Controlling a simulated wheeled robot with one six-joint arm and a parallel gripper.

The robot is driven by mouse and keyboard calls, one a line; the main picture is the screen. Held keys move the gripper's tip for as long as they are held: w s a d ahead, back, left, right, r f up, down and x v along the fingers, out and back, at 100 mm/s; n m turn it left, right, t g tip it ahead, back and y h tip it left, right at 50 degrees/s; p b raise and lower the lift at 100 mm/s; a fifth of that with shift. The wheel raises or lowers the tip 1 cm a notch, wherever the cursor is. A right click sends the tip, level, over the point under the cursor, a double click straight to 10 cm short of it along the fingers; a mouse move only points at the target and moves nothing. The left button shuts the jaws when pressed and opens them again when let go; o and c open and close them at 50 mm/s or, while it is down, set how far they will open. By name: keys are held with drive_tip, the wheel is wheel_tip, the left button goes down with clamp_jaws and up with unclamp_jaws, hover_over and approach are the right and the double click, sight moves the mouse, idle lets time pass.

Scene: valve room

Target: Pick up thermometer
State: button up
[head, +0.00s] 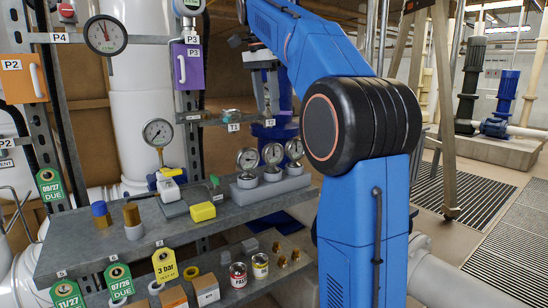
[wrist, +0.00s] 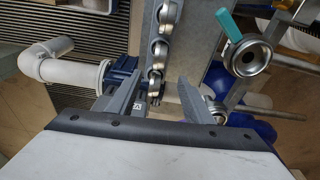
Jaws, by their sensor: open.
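I cannot tell for sure which thing is the thermometer. Several round dials are in the head view: a large white-faced dial (head: 105,35) on the upper left, a dial on a brass stem (head: 158,133) on the bench, and a row of three dials (head: 272,154) in a grey block. My gripper (head: 266,107) points down, open and empty, over the small shelf by the T2 label. In the wrist view my gripper (wrist: 159,76) shows its two fingers spread. Round metal items (wrist: 160,50) line up between and beyond them. A metal ring (wrist: 216,112) is partly hidden by the right finger.
The small shelf (head: 215,119) has T1 and T2 labels and a small item (head: 231,113). A teal-handled metal fitting (wrist: 246,55) lies right of my fingers. The bench (head: 85,240) holds a yellow block (head: 202,211) and other parts. Cans (head: 238,275) stand lower down.

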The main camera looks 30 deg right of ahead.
approach(274, 156)
drive_tip(key=f, duration=0.1)
drive_tip(key=w+d+f, duration=0.1)
drive_tip(key=f, duration=0.1)
drive_tip(key=w+d+f, duration=0.1)
drive_tip(key=f, duration=0.1)
drive_tip(key=shift+w+d+f, duration=0.1)
drive_tip(key=shift+d+f, duration=0.05)
drive_tip(key=shift+d, duration=0.05)
drive_tip(key=shift+s+d+f, duration=0.1)
drive_tip(key=shift+f, duration=1.2)
drive_tip(key=shift+s+f, duration=0.1)
drive_tip(key=shift+f, duration=1.2)
drive_tip(key=c, duration=1)
